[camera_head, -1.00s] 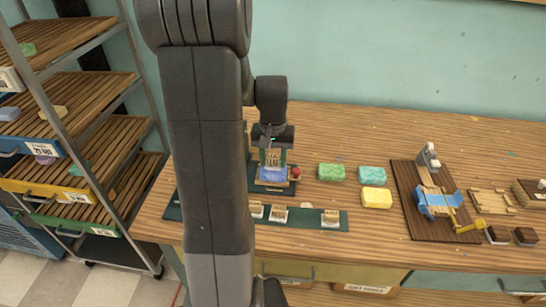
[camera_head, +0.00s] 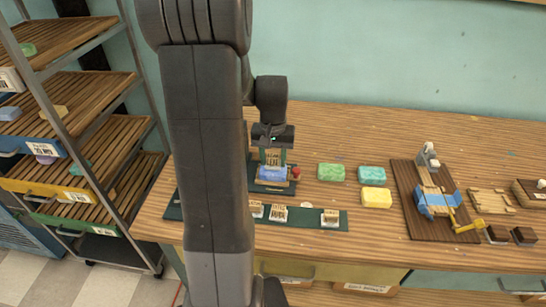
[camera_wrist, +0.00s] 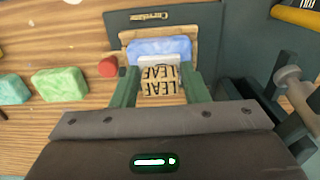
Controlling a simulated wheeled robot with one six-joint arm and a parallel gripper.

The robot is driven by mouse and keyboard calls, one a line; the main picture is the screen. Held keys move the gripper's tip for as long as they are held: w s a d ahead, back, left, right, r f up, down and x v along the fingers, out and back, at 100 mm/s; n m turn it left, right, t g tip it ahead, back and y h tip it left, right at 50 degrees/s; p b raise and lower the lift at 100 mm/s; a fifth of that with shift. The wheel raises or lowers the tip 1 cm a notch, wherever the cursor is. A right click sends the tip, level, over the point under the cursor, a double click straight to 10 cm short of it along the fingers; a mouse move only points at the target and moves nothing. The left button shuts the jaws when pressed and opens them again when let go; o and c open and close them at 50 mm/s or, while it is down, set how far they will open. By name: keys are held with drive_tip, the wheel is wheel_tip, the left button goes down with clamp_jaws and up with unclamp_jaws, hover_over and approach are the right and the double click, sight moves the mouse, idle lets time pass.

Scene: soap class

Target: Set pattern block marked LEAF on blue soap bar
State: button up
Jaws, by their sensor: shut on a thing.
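The pattern block marked LEAF (camera_wrist: 160,82) is wooden with dark letters. It also shows in the head view (camera_head: 273,157). My gripper (camera_wrist: 160,90) is shut on it, with one green finger on each side. The blue soap bar (camera_wrist: 160,47) lies in a wooden holder just beyond the block in the wrist view. In the head view the soap (camera_head: 272,174) shows directly below the block. The block's pale lower edge overlaps the soap's near edge in the wrist view. I cannot tell whether they touch. My gripper (camera_head: 272,154) appears above the holder.
A red knob (camera_wrist: 108,67) stands beside the holder. Other wooden blocks (camera_head: 279,214) stand on a dark green strip in front. Green (camera_head: 331,172), teal and yellow soap bars lie to the right. A blue and wooden device (camera_head: 437,203) stands further right. A shelf rack is at left.

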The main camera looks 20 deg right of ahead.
drive_tip(key=shift+f+b, duration=0.4)
drive_tip(key=shift+f, duration=0.2)
idle(0.7)
drive_tip(key=o, duration=1.5)
drive_tip(key=shift+c, duration=0.2)
drive_tip(key=shift+r+p, duration=2.45)
drive_tip(key=shift+r, duration=0.6)
